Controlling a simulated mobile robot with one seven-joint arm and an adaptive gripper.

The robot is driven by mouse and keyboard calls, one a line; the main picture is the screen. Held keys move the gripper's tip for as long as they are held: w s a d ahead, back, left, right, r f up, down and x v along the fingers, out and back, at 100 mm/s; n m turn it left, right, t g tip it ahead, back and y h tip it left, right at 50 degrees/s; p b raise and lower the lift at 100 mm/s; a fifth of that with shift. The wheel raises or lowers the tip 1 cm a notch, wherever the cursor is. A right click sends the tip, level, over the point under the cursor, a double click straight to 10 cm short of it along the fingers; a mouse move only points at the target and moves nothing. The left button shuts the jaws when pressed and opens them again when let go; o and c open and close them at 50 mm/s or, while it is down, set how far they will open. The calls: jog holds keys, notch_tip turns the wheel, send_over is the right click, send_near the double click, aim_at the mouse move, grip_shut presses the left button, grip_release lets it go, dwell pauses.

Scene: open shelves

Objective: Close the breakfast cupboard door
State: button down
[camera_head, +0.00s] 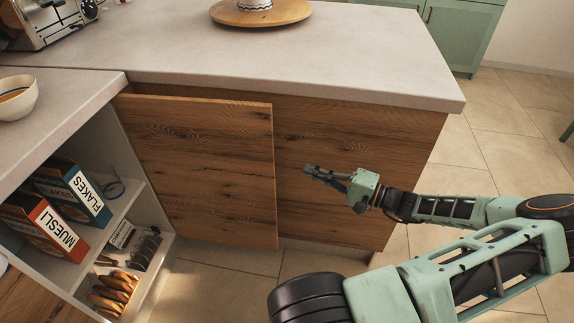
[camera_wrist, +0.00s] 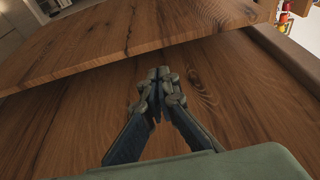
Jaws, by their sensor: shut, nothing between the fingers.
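The breakfast cupboard door (camera_head: 195,165) is a wood-grained panel. It stands wide open, out from the cupboard's right side and in front of the wooden island panel (camera_head: 340,135). In the wrist view the door (camera_wrist: 130,35) crosses the top, with its edge toward me. My gripper (camera_head: 309,170) is shut and empty, a little right of the door's free edge. In the wrist view its closed fingertips (camera_wrist: 160,73) are in front of the island panel, below the door edge; I see no contact with the door. The open cupboard (camera_head: 150,210) shows at left.
The cupboard shelves hold a Muesli box (camera_head: 45,232), a Flakes box (camera_head: 75,190) and several small items. A bowl (camera_head: 16,97) stands on the counter above. The pale island top (camera_head: 350,55) overhangs the panel. Tiled floor (camera_head: 225,285) is clear in front of the door.

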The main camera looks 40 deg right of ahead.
jog(key=b+x, duration=0.2)
jog(key=x, duration=0.7)
jog(key=shift+w+a, duration=0.2)
jog(key=shift+w, duration=0.15)
jog(key=shift+s+a, duration=0.1)
jog(key=shift+s, duration=0.05)
